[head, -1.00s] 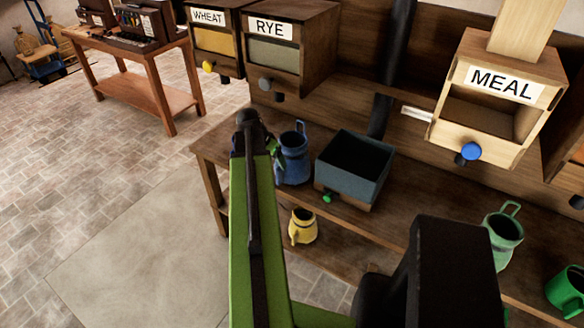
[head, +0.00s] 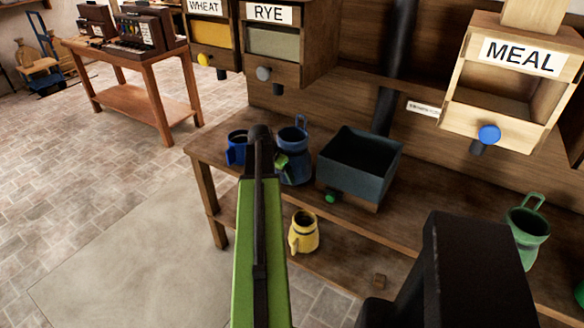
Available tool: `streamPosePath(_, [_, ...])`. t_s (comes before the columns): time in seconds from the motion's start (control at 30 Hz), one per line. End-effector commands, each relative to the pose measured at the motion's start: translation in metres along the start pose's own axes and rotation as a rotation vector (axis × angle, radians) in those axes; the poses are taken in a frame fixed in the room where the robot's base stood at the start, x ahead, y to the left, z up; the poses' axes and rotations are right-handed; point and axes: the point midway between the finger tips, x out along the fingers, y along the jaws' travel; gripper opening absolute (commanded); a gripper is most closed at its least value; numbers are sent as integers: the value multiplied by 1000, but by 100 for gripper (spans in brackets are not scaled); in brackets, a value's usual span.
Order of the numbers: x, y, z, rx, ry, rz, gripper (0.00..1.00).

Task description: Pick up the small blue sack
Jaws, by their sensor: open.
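I cannot make out a small blue sack in the head view. The blue things that show on the wooden bench are a blue mug (head: 237,147) left of my arm's end and a blue jug (head: 294,147) just right of it. My gripper (head: 278,163) is at the far end of my green arm, over the bench's left part. It is mostly hidden behind the arm's dark end; only a small green part shows, in front of the blue jug. I see nothing held in it. Whatever lies directly behind the arm is hidden.
A dark open bin (head: 360,160) stands right of the blue jug. A yellow jug (head: 304,232) is on the lower shelf. A green jug (head: 527,232) is at the right. The meal box (head: 515,75) hangs above the bench (head: 440,190). The floor (head: 110,210) at left is clear.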

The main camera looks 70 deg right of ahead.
Motion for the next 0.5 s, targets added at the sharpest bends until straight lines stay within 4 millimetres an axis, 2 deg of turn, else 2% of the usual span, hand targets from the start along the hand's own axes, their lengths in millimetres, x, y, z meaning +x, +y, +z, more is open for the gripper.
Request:
streamPosePath(0.13, [-2, 0, 0, 0, 0, 0, 77])
streamPosePath(0.17, [-2, 0, 0, 0, 0, 0, 74])
streamPosePath(0.5, [-2, 0, 0, 0, 0, 0, 30])
